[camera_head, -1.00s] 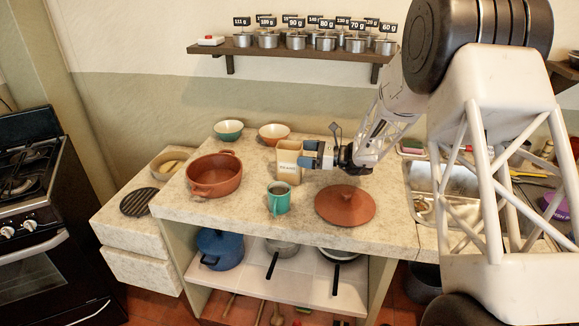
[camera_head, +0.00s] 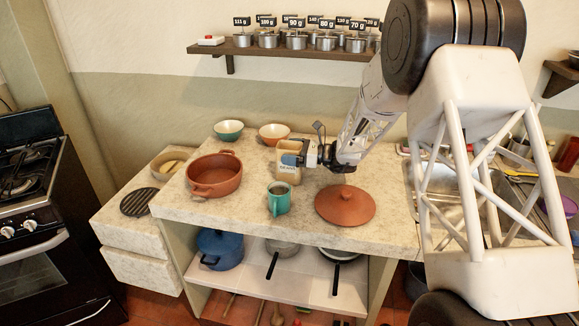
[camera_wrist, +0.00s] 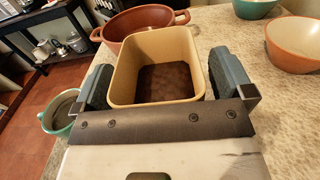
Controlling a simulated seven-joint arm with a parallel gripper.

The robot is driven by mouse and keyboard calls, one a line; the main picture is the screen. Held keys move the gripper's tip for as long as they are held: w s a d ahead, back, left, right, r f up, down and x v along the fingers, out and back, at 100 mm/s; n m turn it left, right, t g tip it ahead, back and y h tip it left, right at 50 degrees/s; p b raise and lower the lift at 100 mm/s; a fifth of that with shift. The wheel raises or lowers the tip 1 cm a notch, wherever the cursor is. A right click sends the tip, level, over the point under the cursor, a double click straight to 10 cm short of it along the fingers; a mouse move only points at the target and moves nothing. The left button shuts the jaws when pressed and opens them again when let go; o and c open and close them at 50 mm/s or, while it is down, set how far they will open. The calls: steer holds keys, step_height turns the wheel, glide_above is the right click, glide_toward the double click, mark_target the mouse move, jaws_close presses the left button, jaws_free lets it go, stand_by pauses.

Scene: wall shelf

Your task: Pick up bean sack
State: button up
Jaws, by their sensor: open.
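The bean sack (camera_head: 287,176) is a tan, open-topped, box-shaped container with a "BEANS" label, upright on the stone counter. In the wrist view the bean sack (camera_wrist: 158,48) shows its open top with brown contents inside. My gripper (camera_wrist: 165,80) is open, with one finger on each side of the sack. I cannot tell whether either finger touches it. In the head view my gripper (camera_head: 294,160) reaches in from the right and covers part of the sack.
A teal mug (camera_head: 279,199) stands in front of the sack. A terracotta pot (camera_head: 214,177) is to the left and a terracotta lid (camera_head: 345,205) to the right. A teal bowl (camera_head: 228,130) and an orange bowl (camera_head: 273,133) stand behind. A wall shelf (camera_head: 270,50) holds several labelled tins.

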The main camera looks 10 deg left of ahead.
stand_by(0.3)
steer(key=c, duration=1.6)
steer(key=shift+r, duration=0.15)
steer(key=shift+r, duration=4.9)
